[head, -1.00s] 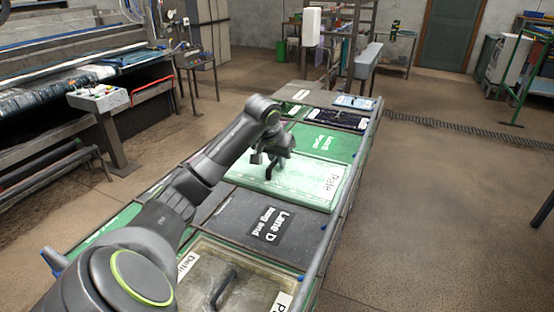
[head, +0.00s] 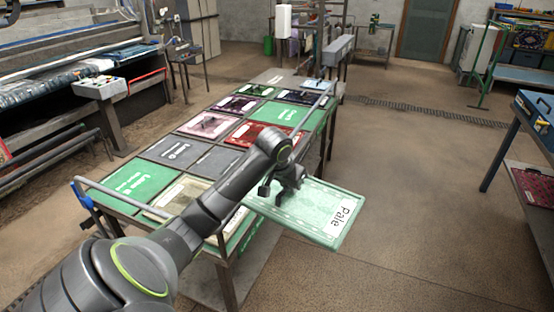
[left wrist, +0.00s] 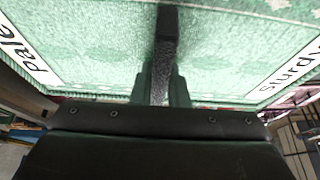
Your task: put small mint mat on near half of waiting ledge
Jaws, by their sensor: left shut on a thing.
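The mint mat (head: 318,213) is a pale green slab with a white "Pale" label at its right end. It hangs out past the right edge of the long sorting table, over the floor. My left gripper (head: 288,192) is shut on it from above, near its middle left. In the left wrist view the mat (left wrist: 90,60) fills the top, with "Pale" and "Sturdy" labels at its sides and a dark upright grip (left wrist: 163,50) between the fingers. My right gripper is not in view. I cannot tell which surface is the waiting ledge.
The long table (head: 205,158) holds several mats in labelled lanes, including a red mat (head: 262,135) and a pink one (head: 208,124). A side bench (head: 510,135) with a blue case (head: 538,112) and a lower red mat (head: 538,186) stands right. Open floor lies between.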

